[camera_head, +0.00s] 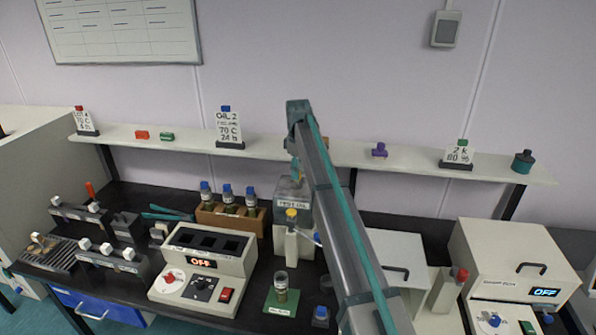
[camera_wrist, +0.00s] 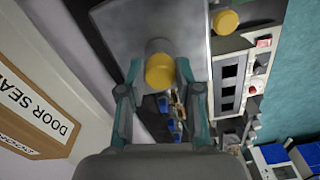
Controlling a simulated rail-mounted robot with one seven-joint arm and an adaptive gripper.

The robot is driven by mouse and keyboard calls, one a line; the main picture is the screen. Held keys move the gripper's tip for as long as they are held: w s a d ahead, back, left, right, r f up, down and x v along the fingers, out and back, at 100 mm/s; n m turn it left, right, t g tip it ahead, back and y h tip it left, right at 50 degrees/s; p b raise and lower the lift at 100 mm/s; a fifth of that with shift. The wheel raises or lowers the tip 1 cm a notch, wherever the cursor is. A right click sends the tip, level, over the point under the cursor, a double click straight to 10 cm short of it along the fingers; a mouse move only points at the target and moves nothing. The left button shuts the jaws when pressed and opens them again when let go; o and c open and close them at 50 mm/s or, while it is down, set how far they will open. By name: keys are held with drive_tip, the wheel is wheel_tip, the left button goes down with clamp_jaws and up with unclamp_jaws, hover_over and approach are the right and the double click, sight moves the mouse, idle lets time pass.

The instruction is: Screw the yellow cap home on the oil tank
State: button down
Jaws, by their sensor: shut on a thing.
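The oil tank (camera_head: 293,205) is a grey box labelled TEST OIL, standing on the bench behind the front devices. Its grey wall fills the upper middle of the wrist view (camera_wrist: 115,25). My gripper (camera_wrist: 160,70) is shut on the yellow cap (camera_wrist: 160,73), one teal fingertip on each side. The cap lines up with a short grey neck on the tank; I cannot tell how far it is threaded on. In the head view my gripper is above the tank, mostly hidden by my arm, and the cap cannot be made out there.
A rack of blue-capped bottles (camera_head: 228,212) stands left of the tank. A shelf (camera_head: 400,158) with signs runs behind. A glass jar (camera_head: 281,285) stands in front.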

drive_tip(key=shift+f, duration=0.35)
drive_tip(key=shift+f, duration=0.35)
drive_tip(key=shift+f+b, duration=0.4)
drive_tip(key=shift+f, duration=0.15)
drive_tip(key=c, duration=0.7)
unclamp_jaws()
clamp_jaws()
drive_tip(key=m, duration=0.4)
drive_tip(key=shift+s+p, duration=0.1)
drive_tip(key=shift+p, duration=0.2)
drive_tip(key=shift+m, duration=0.3)
